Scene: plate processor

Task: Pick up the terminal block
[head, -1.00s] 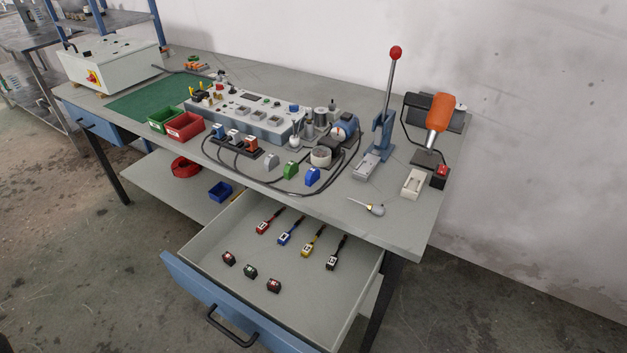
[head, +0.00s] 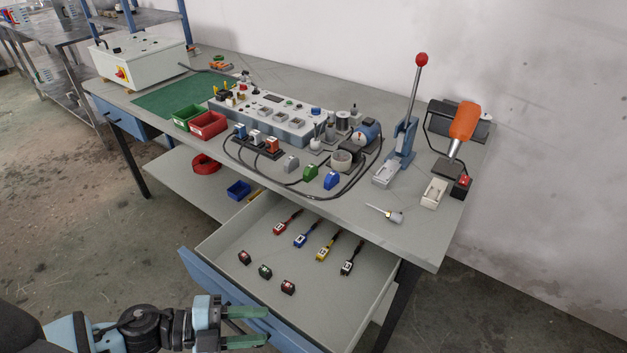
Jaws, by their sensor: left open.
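I cannot tell for certain which thing is the terminal block. Small dark blocks with white marks lie in the open drawer: a red-marked one (head: 244,257), a green-marked one (head: 265,271) and another red-marked one (head: 288,287). An orange and green piece (head: 220,64) lies at the back left of the tabletop. My left gripper (head: 266,326) is open and empty, its fingers pointing right over the drawer's blue front, nearer the camera than the small blocks. My right gripper is out of view.
The drawer (head: 320,300) also holds several coloured leads with block ends (head: 323,252). The workbench (head: 350,212) carries a grey device panel (head: 262,115), red bin (head: 208,125), green bin (head: 187,117), lever press (head: 403,140) and orange-handled tool (head: 464,121).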

